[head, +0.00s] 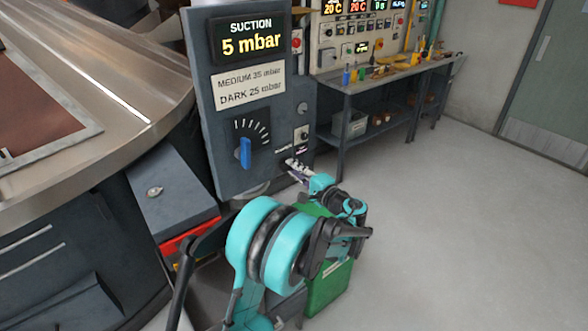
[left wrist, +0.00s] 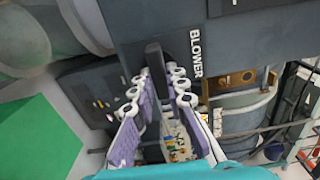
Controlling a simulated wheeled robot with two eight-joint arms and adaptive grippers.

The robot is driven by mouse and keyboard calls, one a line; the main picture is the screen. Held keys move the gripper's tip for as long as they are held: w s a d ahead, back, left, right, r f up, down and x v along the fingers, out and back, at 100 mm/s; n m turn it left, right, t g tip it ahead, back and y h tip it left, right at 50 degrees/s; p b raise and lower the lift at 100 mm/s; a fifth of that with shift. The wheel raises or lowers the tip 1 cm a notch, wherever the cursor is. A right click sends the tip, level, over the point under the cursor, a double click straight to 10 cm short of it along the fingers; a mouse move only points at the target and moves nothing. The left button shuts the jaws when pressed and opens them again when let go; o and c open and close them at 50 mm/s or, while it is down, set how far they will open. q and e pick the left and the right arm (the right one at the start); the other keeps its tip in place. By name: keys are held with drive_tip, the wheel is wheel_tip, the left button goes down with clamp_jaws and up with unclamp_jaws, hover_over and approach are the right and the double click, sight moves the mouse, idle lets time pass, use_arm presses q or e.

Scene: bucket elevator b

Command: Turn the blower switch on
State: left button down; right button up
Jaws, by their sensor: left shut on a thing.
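The grey control panel (head: 215,110) stands left of centre in the head view. My left gripper (head: 294,163) reaches its lower right edge. In the left wrist view the white BLOWER label (left wrist: 196,53) is on the panel face. The dark blower switch (left wrist: 154,56) sticks out beside that label. The fingertips of my left gripper (left wrist: 161,75) lie on either side of the switch and are shut on it. In the head view my gripper largely hides the switch, and its setting cannot be told. My right gripper is not in view.
A blue dial knob (head: 245,153) and a suction display reading 5 mbar (head: 250,40) are on the same panel. A large metal round machine (head: 120,70) fills the left. A workbench (head: 390,75) stands behind. The floor at right is clear.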

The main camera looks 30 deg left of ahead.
use_arm(q)
drive_tip(key=c, duration=1.5)
unclamp_jaws()
drive_tip(key=shift+c, duration=0.2)
drive_tip(key=shift+d, duration=0.1)
drive_tip(key=v, duration=1.2)
drive_tip(key=shift+f, duration=0.1)
